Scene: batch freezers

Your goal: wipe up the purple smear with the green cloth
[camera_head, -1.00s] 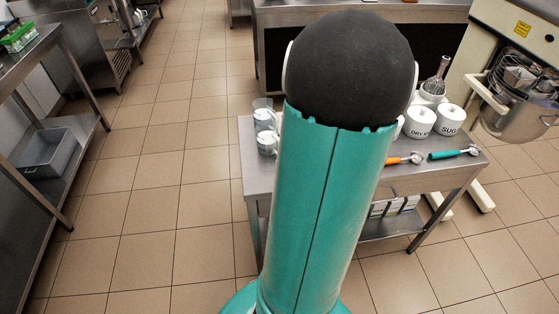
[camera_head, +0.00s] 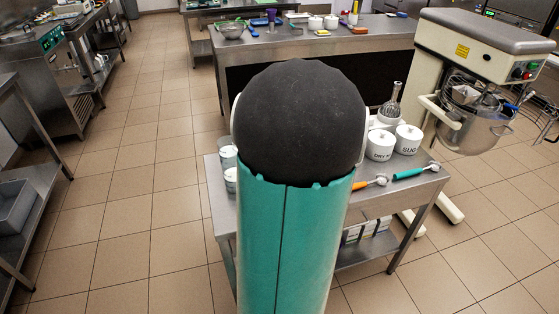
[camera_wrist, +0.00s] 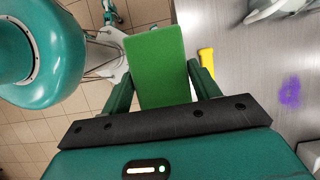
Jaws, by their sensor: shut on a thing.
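The green cloth (camera_wrist: 156,62) is a flat green rectangle in the wrist view. My gripper (camera_wrist: 160,88) is shut on it, with a finger on each side. The purple smear (camera_wrist: 290,92) lies on the grey steel table top (camera_wrist: 246,60) at the right of the wrist view, apart from the cloth. In the head view my own arm fills the middle and hides my gripper, the cloth and much of the table (camera_head: 222,190). I do not make out the smear there.
On the small table stand white DRY and SUGAR canisters (camera_head: 408,139), glasses (camera_head: 229,170), an orange-handled scoop (camera_head: 372,182) and a teal-handled scoop (camera_head: 412,172). A yellow handle (camera_wrist: 206,60) lies close beside my gripper. A large mixer (camera_head: 478,60) stands right. Tiled floor is clear at left.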

